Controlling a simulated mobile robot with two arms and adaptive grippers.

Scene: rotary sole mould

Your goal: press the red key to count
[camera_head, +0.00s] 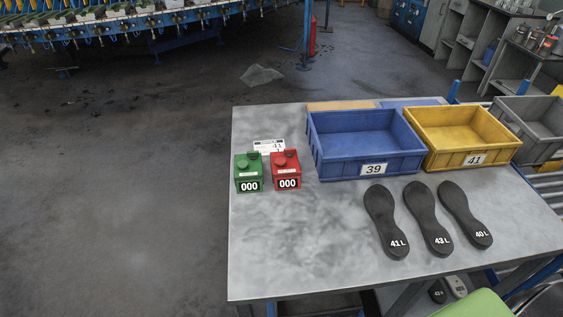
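A red counter box (286,172) stands on the grey metal table (290,240), towards its left side. A round red key (280,161) sits on its top, and its front display reads 000. A green counter box (249,173) with a similar green key stands just left of it and also reads 000. A small white card (269,146) marked 41 is behind the two boxes. Neither of my grippers shows in the head view.
A blue crate (366,158) marked 39, a yellow crate (478,158) marked 41 and a grey crate (530,120) line the table's back and right. Three dark soles (428,222), marked 41 L, 43 L and 40 L, lie in front. The table's front left is clear.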

